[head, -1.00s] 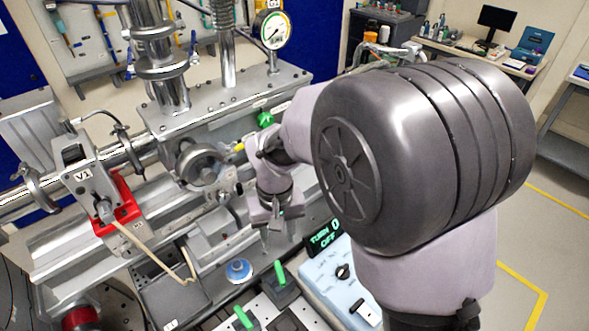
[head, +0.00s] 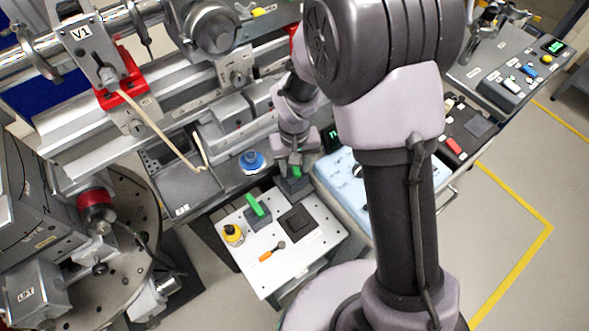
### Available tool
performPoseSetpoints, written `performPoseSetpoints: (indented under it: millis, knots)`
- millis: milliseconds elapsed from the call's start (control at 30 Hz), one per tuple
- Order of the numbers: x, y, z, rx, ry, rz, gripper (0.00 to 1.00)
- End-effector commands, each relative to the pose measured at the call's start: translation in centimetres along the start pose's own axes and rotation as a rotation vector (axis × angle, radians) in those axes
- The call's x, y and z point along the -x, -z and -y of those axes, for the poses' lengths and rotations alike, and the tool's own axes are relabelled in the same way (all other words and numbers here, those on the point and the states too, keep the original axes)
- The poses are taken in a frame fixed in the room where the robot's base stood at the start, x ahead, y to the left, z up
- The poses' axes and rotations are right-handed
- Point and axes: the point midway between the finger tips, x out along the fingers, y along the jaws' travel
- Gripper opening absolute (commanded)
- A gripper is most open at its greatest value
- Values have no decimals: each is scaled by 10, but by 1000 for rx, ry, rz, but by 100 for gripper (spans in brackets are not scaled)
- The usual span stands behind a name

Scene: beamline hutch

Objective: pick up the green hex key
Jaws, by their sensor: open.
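Two green pieces show in the head view. One green handle (head: 257,205) stands tilted over a dark block on the white perforated board. The other green piece (head: 296,172) stands at a second dark block (head: 292,189), by the board's back edge. I cannot tell from their shape which is the hex key. My gripper (head: 294,163) is open and points down at the second green piece, with its fingertips close above or around it. The fingers partly hide that piece, and I cannot tell whether they touch it.
The white board (head: 318,252) also holds a yellow bottle (head: 233,234), an orange-handled tool (head: 270,254) and a dark square pad (head: 297,223). A blue round knob (head: 252,161) lies left of my gripper. A pale blue control box (head: 343,182) stands close on the right.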

Motion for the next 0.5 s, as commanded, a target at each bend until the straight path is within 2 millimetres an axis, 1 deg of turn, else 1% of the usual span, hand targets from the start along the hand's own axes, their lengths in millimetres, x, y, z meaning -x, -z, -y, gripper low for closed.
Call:
performPoseSetpoints:
  millis: [100,133,267,300,333,500]
  knots:
    - [2,0,0,0,0,-1,42]
    - [3,0,0,0,0,-1,38]
    - [3,0,0,0,0,-1,12]
    - [3,0,0,0,0,-1,4]
    - [3,0,0,0,0,-1,0]
    - [3,0,0,0,0,-1,0]
